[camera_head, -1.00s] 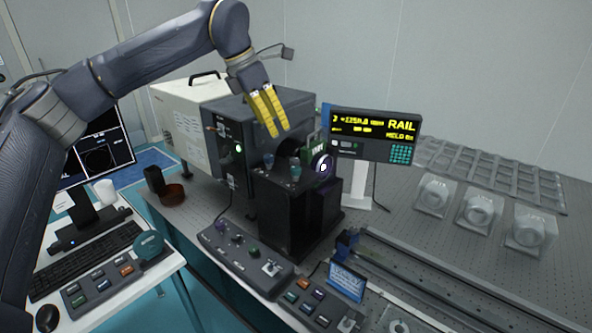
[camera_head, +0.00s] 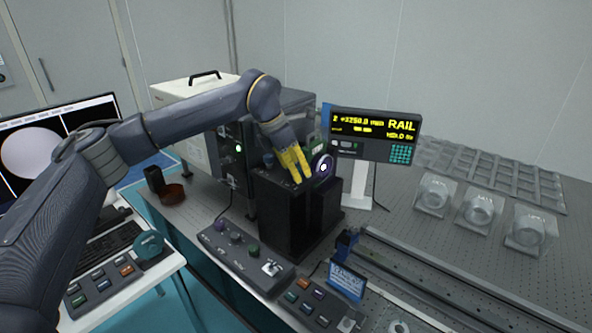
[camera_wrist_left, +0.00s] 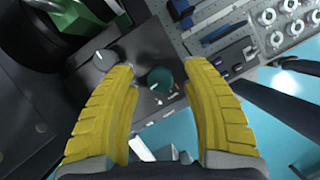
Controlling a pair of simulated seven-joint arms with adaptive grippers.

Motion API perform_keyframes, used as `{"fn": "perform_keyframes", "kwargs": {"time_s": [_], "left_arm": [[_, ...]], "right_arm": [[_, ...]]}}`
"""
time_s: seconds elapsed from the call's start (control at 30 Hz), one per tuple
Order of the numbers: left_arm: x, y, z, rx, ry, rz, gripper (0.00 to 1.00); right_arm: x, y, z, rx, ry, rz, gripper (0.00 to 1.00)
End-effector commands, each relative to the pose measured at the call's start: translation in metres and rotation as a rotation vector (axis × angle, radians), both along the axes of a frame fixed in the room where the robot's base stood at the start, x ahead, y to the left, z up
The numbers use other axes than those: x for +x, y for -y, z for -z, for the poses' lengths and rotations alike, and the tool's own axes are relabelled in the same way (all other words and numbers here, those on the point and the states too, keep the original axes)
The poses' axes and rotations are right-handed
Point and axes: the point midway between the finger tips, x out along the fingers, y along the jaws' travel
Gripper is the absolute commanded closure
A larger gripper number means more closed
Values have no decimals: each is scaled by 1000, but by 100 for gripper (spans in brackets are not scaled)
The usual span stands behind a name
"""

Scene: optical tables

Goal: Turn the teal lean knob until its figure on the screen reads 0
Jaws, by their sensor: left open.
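The teal knob (camera_wrist_left: 160,79) shows in the left wrist view, on the dark top of a black unit (camera_head: 290,215). It lies between the two yellow fingers of my left gripper (camera_wrist_left: 165,85), with a gap on each side. In the head view the open gripper (camera_head: 297,176) points down over this unit, and its fingers hide the teal knob. A grey knob (camera_wrist_left: 103,59) sits beside the teal one. The display (camera_head: 372,133) shows yellow figures and the word RAIL; I cannot tell which figure is lean. My right gripper is out of view.
A round lens-like part (camera_head: 322,167) stands close to the right of the fingers. A control box with knobs (camera_head: 240,252) sits in front. A monitor (camera_head: 50,145) at left shows a white disc. A rail (camera_head: 430,280) runs along the right.

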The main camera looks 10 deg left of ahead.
Motion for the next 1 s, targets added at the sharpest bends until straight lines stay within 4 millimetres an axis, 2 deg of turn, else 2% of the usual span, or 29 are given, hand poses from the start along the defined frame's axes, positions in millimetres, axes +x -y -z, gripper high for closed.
{"fn": "perform_keyframes", "kwargs": {"time_s": [0.17,0.47,0.5,0.93,1.0], "left_arm": [[1,2,7,0,-2,-1,52],[2,3,8,0,0,-1,52],[2,3,8,0,0,-1,49],[2,2,8,0,0,-1,99],[2,2,8,0,0,-1,100]], "right_arm": [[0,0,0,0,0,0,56],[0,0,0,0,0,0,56],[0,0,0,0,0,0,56],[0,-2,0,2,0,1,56],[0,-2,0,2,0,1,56]]}}
